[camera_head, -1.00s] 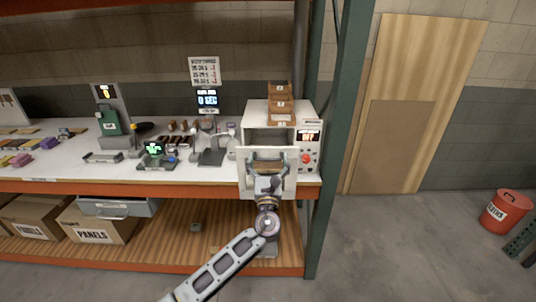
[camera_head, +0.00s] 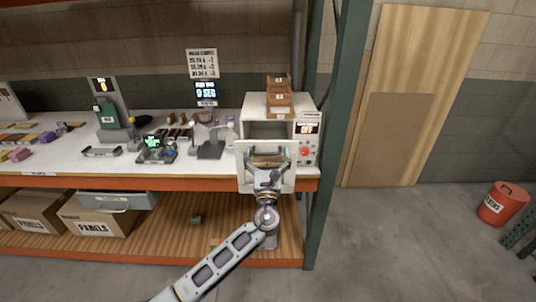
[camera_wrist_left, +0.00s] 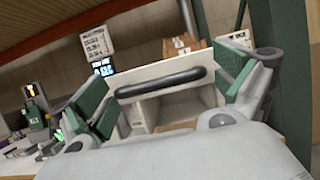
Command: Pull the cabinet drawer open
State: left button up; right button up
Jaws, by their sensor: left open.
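The white cabinet (camera_head: 254,113) stands at the right end of the bench in the head view. Its pale drawer front (camera_head: 243,178) stands forward and overlaps the bench's front edge; the drawer seems partly out. A dark cavity shows above it. My left gripper (camera_head: 266,172) is in front of the drawer front. In the left wrist view, a black bar handle (camera_wrist_left: 160,82) crosses between the green-padded fingers, which are spread wide to either side. I cannot tell whether they touch it. My left arm hides the lower part of the drawer front. My right gripper is not in view.
A control panel with a red button (camera_head: 305,152) sits right of the drawer. Brown bins (camera_head: 279,100) sit on the cabinet. A green rack post (camera_head: 337,130) stands close on the right. Small devices crowd the bench to the left.

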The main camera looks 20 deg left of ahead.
pick_arm(q)
jog(key=v, duration=1.2)
dwell(0.8)
